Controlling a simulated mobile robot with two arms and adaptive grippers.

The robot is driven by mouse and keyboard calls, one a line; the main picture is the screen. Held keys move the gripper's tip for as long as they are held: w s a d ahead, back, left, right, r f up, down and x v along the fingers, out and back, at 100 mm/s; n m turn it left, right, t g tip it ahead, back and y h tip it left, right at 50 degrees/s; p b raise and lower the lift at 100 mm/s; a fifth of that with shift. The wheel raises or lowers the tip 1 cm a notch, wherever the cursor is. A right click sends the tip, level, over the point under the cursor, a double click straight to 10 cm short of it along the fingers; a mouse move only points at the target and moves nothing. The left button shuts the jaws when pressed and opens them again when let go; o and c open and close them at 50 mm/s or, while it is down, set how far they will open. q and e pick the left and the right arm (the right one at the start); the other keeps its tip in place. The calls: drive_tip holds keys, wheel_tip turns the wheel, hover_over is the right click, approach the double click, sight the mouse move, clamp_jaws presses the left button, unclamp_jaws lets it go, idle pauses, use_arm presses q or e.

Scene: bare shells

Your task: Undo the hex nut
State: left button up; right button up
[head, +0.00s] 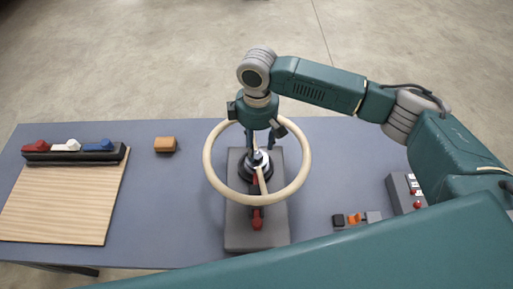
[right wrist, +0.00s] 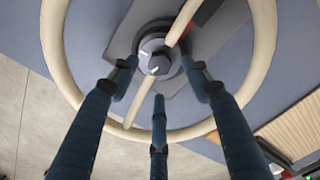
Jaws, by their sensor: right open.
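The hex nut (right wrist: 158,65) is a grey piece at the hub of a cream hand wheel, with a white mark on its face. In the head view the nut (head: 257,157) is partly hidden by the gripper above it. The wheel (head: 207,160) stands on a dark grey base plate (head: 240,236). My right gripper (head: 258,140) points down over the hub. In the right wrist view its three fingers (right wrist: 158,82) are spread around the nut, open and holding nothing. I cannot tell whether any finger touches the nut. My left gripper is not in view.
A red-ended handle (head: 257,220) lies on the base plate. At left are a wooden board (head: 60,205) and a dark rack (head: 75,156) with red, white and blue pieces. An orange-brown block (head: 165,144) lies nearby. Small switches (head: 355,219) and a grey box (head: 404,193) are at right.

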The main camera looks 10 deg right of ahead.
sight(256, 155)
drive_tip(key=shift+f+p, duration=0.45)
drive_tip(key=shift+f, duration=1.7)
drive_tip(key=c, duration=1.1)
drive_tip(key=n, duration=0.4)
drive_tip(key=shift+a+r+n, duration=0.1)
drive_tip(key=shift+n, duration=0.3)
drive_tip(key=shift+c, duration=0.2)
drive_tip(key=o, duration=1.1)
drive_tip(key=shift+o, duration=0.2)
wheel_tip(256, 155, up, 12)
drive_tip(key=shift+w, duration=0.15)
